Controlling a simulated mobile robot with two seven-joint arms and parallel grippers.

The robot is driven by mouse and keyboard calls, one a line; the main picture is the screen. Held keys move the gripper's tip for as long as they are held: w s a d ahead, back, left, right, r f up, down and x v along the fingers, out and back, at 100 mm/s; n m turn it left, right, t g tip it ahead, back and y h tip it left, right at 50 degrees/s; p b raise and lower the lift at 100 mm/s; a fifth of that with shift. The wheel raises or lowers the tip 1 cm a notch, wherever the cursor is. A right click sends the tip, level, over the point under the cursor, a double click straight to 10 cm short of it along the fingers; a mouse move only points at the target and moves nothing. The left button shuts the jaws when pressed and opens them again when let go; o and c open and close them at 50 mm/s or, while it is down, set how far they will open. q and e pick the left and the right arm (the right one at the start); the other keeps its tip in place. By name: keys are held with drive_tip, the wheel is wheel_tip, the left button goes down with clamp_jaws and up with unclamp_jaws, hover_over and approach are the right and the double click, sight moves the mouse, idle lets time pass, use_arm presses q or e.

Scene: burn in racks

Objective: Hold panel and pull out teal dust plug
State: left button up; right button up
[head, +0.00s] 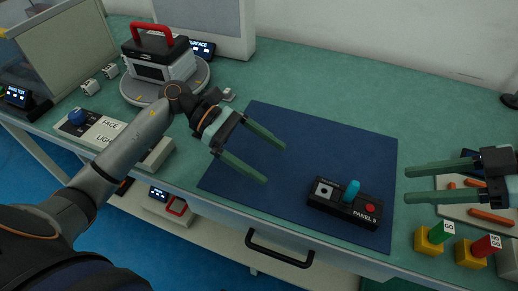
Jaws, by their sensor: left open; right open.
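The black panel (328,205), marked PANEL 5, lies on the dark blue mat (300,140) near the front of the bench. The teal dust plug (351,190) stands upright out of the panel's top face, between a white square socket and a red round button. My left gripper (276,164) is open and empty above the mat, to the left of and behind the panel. My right gripper (407,184) is open and empty to the right of the mat, its fingers pointing left toward the panel and apart from it.
A tray (455,211) with orange sticks lies under my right gripper. A device with a red handle (152,33) stands on a round base at the back left.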

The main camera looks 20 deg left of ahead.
sight(309, 193)
use_arm(q)
drive_tip(key=x, duration=1.1)
drive_tip(key=shift+d, duration=0.15)
drive_tip(key=shift+c, duration=0.4)
drive_tip(key=c, duration=1.5)
